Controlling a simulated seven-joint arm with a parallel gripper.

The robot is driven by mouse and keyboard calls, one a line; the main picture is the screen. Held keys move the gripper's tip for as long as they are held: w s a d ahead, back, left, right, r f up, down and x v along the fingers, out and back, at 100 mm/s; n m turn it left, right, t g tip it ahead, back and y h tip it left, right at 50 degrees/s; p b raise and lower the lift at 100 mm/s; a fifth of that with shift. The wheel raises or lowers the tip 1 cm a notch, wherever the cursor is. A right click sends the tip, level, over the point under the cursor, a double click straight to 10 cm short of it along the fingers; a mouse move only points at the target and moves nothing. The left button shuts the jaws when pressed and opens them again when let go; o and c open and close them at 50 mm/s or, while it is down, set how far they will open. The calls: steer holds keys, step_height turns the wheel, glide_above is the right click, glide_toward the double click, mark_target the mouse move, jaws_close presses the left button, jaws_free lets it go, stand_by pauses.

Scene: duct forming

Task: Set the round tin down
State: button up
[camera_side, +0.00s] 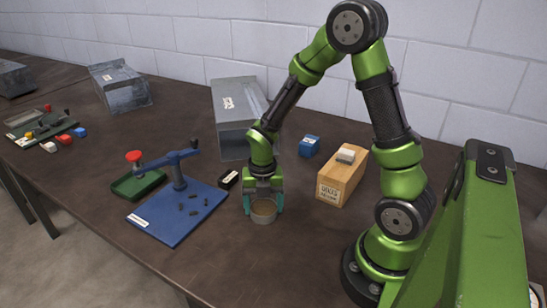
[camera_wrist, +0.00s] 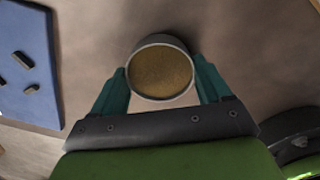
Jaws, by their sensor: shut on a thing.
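The round tin (camera_side: 263,211) is an open-topped metal tin with a brown, grainy content. My gripper (camera_side: 263,206) points down with its teal fingers on either side of the tin, shut on it. In the wrist view the tin (camera_wrist: 160,68) sits upright between the two fingertips of my gripper (camera_wrist: 161,82), and its rim and brown content show from above. The tin is at or just above the dark table top; I cannot tell whether its base touches.
A blue board (camera_side: 178,212) with a lever press and small dark pieces lies left of the tin. Table in front is clear.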

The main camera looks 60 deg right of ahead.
steer(key=shift+f, duration=0.1)
steer(key=o, duration=1.1)
step_height(320, 180, up, 12)
step_height(320, 180, up, 7)
steer(key=m+t, duration=0.4)
steer(key=m, duration=1)
glide_above(264, 208)
steer(key=s+a, duration=0.4)
steer(key=s+a+r+m+t+y, duration=0.2)
steer(key=s+a+r+m+t, duration=0.1)
steer(key=m, duration=1.2)
steer(key=shift+s+a+r, duration=0.45)
steer(key=shift+s+r, duration=0.2)
steer(key=shift+r, duration=0.05)
